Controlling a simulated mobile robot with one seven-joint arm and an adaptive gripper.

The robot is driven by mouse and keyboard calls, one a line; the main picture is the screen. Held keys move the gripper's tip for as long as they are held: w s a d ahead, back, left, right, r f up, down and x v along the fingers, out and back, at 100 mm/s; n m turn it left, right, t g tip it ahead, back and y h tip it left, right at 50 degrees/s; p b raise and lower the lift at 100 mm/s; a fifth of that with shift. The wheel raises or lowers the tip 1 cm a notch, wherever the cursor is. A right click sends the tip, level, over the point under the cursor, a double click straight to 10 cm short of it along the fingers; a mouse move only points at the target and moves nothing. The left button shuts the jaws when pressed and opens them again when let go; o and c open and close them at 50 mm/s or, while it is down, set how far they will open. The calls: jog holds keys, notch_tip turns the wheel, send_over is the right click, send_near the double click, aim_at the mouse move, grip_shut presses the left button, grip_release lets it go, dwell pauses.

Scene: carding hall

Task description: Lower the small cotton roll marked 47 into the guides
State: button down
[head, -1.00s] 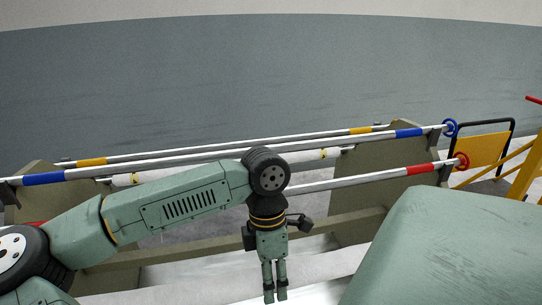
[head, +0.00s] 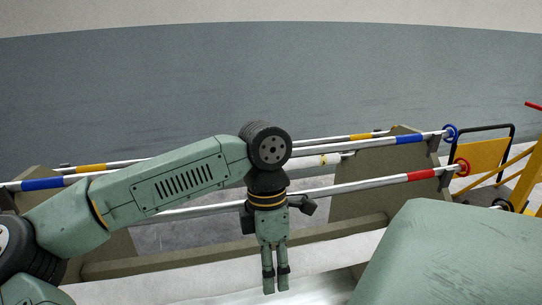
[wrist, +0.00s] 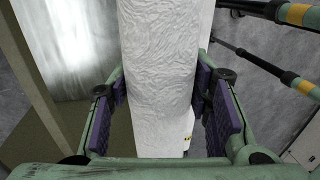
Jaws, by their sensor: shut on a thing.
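In the wrist view, a white cotton roll (wrist: 160,60) with a wrinkled surface runs from top to bottom between the purple finger pads. My gripper (wrist: 162,100) is shut on it, one pad on each side. No number 47 is readable. Silver rails with red (head: 421,175) and blue (head: 409,139) bands run beyond the roll; I cannot tell which parts are the guides.
Olive side plates (head: 375,185) carry the rails. A white bar with a yellow mark (head: 323,160) lies between them. A green rounded body (head: 465,255) fills the lower right.

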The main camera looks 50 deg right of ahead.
jog(key=shift+r+p, duration=1.65)
jog(key=shift+r, duration=1.5)
jog(key=shift+s, duration=0.1)
jog(key=s+a+r+p, duration=0.1)
jog(key=s+a+r, duration=0.3)
jog(key=s+a, duration=0.2)
jog(key=shift+s+a, duration=0.2)
jog(key=shift+s, duration=0.55)
jog(key=shift+f, duration=0.1)
